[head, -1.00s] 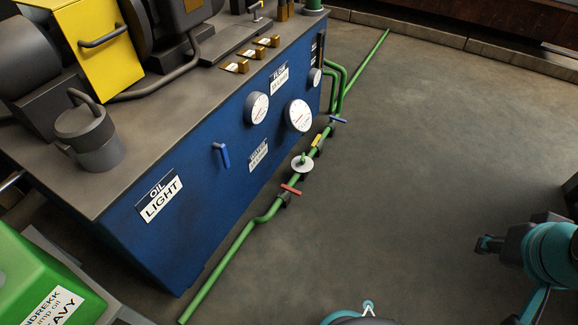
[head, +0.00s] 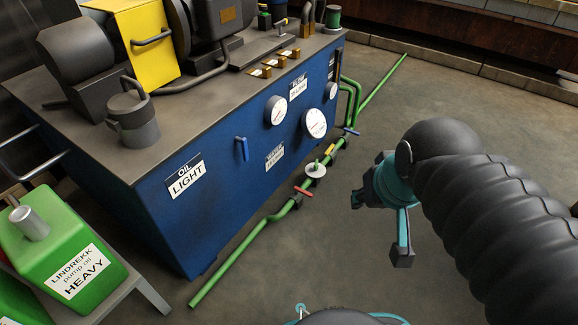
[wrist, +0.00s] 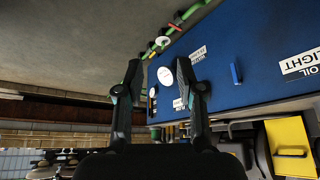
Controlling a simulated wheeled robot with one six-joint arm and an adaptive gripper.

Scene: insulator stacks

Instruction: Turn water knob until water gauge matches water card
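My gripper (head: 380,229) is open and empty, above the floor to the right of the blue cabinet and apart from it. In the wrist view my gripper (wrist: 158,80) has its fingers spread. A pale round wheel (head: 316,170) with a green stem sits on the green floor pipe; it also shows in the wrist view (wrist: 163,41). On the cabinet are a large dial (head: 314,122), a left dial (head: 276,111) and a small right dial (head: 332,90). A lower card (head: 274,157) and an upper card (head: 298,89) are too small to read surely, as are the needles.
The pipe carries a red lever (head: 303,191), a yellow piece (head: 329,151) and a blue lever (head: 350,131). A blue handle (head: 242,148) and an oil card reading LIGHT (head: 186,176) are on the blue cabinet (head: 215,215). A green oil can (head: 55,245) stands left.

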